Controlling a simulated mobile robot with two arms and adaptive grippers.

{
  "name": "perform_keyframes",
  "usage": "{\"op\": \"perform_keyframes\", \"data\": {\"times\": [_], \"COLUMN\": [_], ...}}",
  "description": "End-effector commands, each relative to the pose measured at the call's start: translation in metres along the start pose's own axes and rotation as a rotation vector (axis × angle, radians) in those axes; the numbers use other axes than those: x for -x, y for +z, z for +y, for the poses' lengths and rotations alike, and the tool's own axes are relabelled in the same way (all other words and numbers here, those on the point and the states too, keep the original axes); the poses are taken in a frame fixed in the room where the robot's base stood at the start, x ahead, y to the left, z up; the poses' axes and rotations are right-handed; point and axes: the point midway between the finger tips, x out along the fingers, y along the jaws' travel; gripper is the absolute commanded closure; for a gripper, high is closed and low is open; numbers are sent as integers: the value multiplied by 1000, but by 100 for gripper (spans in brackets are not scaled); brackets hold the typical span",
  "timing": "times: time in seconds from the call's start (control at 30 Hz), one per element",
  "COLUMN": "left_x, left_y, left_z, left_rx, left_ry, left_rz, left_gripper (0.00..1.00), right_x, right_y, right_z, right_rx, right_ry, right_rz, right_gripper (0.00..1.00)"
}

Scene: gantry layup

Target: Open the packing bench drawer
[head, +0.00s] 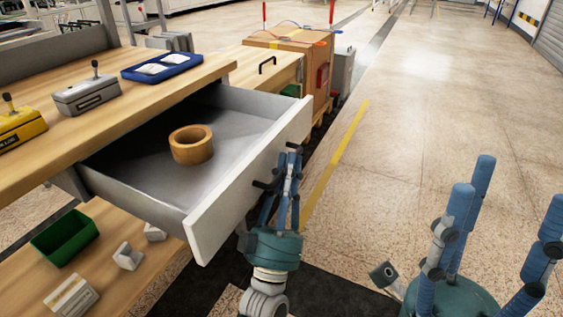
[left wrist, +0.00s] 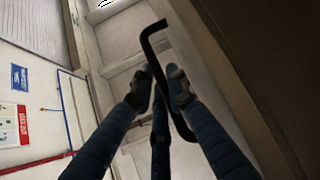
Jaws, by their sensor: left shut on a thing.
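The packing bench drawer (head: 205,240) stands pulled well out from under the wooden bench top, with its grey interior showing. A brown tape roll (head: 191,145) lies inside it. My left gripper (head: 289,165) is at the drawer's white front, shut on the black drawer handle (head: 262,185), which is partly hidden behind the fingers. In the left wrist view the black handle (left wrist: 152,45) passes between the closed fingers (left wrist: 162,85). My right gripper (head: 470,225) is at the lower right, its blue fingers spread apart and empty, away from the bench.
The bench top (head: 150,105) holds a blue tray (head: 162,67), a grey tool (head: 87,95) and a yellow tool (head: 20,128). A green bin (head: 65,238) sits on the lower shelf. A wooden crate (head: 300,58) stands beyond the drawer. The floor to the right is clear.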

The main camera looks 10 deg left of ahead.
Motion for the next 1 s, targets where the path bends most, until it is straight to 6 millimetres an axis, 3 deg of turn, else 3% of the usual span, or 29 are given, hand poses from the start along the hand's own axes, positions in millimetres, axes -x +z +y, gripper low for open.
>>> {"op": "perform_keyframes", "data": {"times": [0.4, 0.43, 0.47, 0.77, 1.0], "left_x": [2, 2, 2, 2, 33], "left_y": [1, 1, 1, 1, 2], "left_z": [0, 0, 0, 1, 0], "left_rx": [-4, -4, -3, -1, -1], "left_ry": [-2, -2, -2, -1, -1], "left_rz": [0, 0, 0, -1, -6], "left_gripper": [100, 79, 76, 76, 76], "right_x": [0, 0, 0, -1, -1], "right_y": [0, 0, 0, 0, 0], "right_z": [0, 0, 0, 1, 0], "right_rx": [0, 0, 0, 2, 1], "right_ry": [0, 0, 0, 1, 1], "right_rz": [0, 0, 0, 4, 2], "right_gripper": [48, 48, 48, 48, 48]}}
